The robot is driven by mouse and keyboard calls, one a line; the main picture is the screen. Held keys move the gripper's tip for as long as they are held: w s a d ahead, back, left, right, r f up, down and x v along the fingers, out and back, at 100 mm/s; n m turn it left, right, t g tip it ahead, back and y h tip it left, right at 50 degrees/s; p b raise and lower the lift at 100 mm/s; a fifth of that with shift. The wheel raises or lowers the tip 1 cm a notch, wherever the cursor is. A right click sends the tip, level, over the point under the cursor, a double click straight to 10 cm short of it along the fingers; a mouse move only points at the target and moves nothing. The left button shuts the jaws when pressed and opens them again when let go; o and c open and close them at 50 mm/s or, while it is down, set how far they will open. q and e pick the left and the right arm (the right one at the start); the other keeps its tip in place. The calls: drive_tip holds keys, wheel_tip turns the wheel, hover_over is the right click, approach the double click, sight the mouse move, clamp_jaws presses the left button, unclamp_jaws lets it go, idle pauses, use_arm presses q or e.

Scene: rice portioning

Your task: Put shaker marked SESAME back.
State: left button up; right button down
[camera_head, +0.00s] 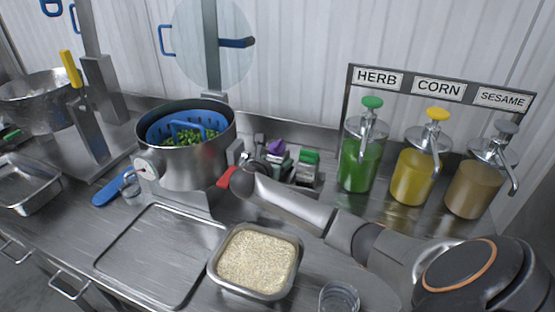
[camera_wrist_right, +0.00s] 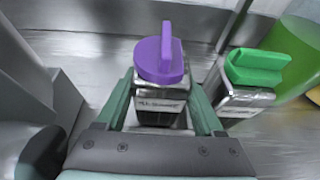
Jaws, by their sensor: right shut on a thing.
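A shaker with a purple lid and a dark, boxy body (camera_wrist_right: 160,96) stands between the two green fingers of my right gripper (camera_wrist_right: 160,84), which is shut on it. Its label is too small to read surely. The purple lid also shows in the head view (camera_head: 277,146), behind my right wrist. A second shaker with a green lid (camera_wrist_right: 257,68) stands close to its right; it also shows in the head view (camera_head: 309,157). My right fingers are mostly hidden there. Whether the held shaker touches the surface below, I cannot tell. My left gripper is not in view.
Three pump bottles, green (camera_head: 357,165), yellow (camera_head: 412,177) and brown (camera_head: 474,189), stand at right under HERB, CORN and SESAME signs. A pot (camera_head: 190,168) with a blue strainer stands left. A rice pan (camera_head: 255,293) and an empty flat tray (camera_head: 150,250) lie in front.

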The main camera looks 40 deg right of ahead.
sight(275, 152)
drive_tip(key=shift+f, duration=0.15)
unclamp_jaws()
drive_tip(key=r, duration=0.4)
drive_tip(key=shift+s+a+r, duration=0.1)
drive_tip(key=shift+s+a, duration=0.15)
drive_tip(key=shift+a, duration=0.05)
drive_tip(key=s+r, duration=0.1)
drive_tip(key=s+a+r, duration=0.1)
drive_tip(key=r, duration=0.1)
drive_tip(key=a+r, duration=0.1)
drive_tip(key=shift+s+a+r+p, duration=0.15)
drive_tip(key=shift+s+p, duration=0.2)
drive_tip(key=shift+s, duration=0.05)
drive_tip(key=s+a+r+p, duration=0.2)
drive_tip(key=s+a+r, duration=0.2)
drive_tip(key=s+a, duration=0.2)
drive_tip(key=shift+s+r, duration=0.25)
drive_tip(key=shift+s, duration=0.5)
